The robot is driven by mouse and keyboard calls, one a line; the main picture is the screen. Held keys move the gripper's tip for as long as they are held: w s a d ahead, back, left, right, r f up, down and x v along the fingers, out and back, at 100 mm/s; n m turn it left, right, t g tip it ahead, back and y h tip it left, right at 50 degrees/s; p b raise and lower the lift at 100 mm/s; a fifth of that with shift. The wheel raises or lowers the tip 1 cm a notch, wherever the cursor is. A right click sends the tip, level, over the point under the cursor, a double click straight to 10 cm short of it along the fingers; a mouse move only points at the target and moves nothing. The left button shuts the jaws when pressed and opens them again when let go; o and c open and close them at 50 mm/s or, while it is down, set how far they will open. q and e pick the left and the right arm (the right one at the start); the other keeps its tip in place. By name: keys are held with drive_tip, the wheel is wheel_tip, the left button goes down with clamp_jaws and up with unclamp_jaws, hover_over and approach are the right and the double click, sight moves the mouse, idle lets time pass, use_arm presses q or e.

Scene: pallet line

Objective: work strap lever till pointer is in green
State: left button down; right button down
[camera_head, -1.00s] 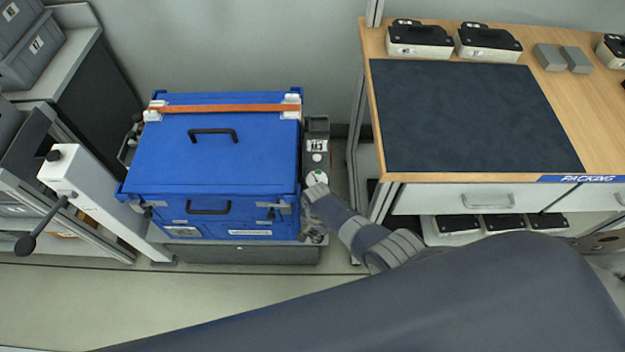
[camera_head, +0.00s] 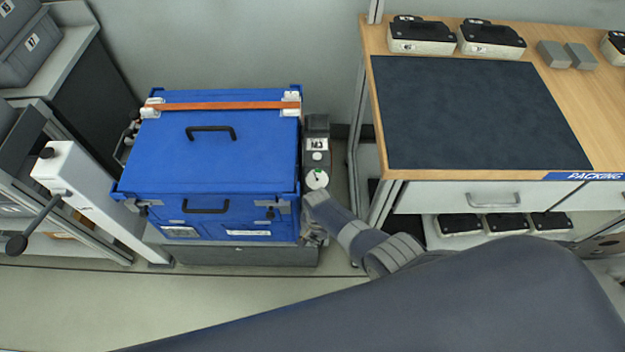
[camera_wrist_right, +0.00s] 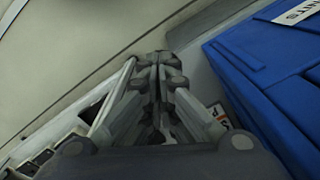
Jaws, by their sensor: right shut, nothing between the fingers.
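A blue crate (camera_head: 165,150) has an orange strap (camera_head: 222,106) across its lid. A grey strap unit (camera_head: 317,130) stands against the crate's right side and carries a round white dial (camera_head: 317,180). The dial has a dark pointer and a small green mark; whether the pointer is in the green is too small to tell. My right gripper (camera_head: 312,238) is low beside the crate's front right corner, below the dial. In the right wrist view its fingers (camera_wrist_right: 160,65) are shut together with nothing visible between them. I cannot make out the strap lever. My left gripper is out of view.
A white post (camera_head: 85,185) with a black-knobbed handle (camera_head: 17,244) stands left of the crate. The packing table (camera_head: 590,130) stands to the right, with a dark mat and several black-topped cases. The floor in front of the crate is clear.

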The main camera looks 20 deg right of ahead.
drive_tip(key=shift+s, duration=0.1)
drive_tip(key=shift+f+b, duration=0.7)
wheel_tip(320, 180, up, 10)
drive_tip(key=w+p, duration=0.1)
drive_tip(key=p, duration=0.8)
drive_tip(key=shift+d+f, duration=0.15)
drive_tip(key=shift+w+f, duration=0.1)
wheel_tip(320, 180, up, 5)
drive_tip(key=p, duration=0.5)
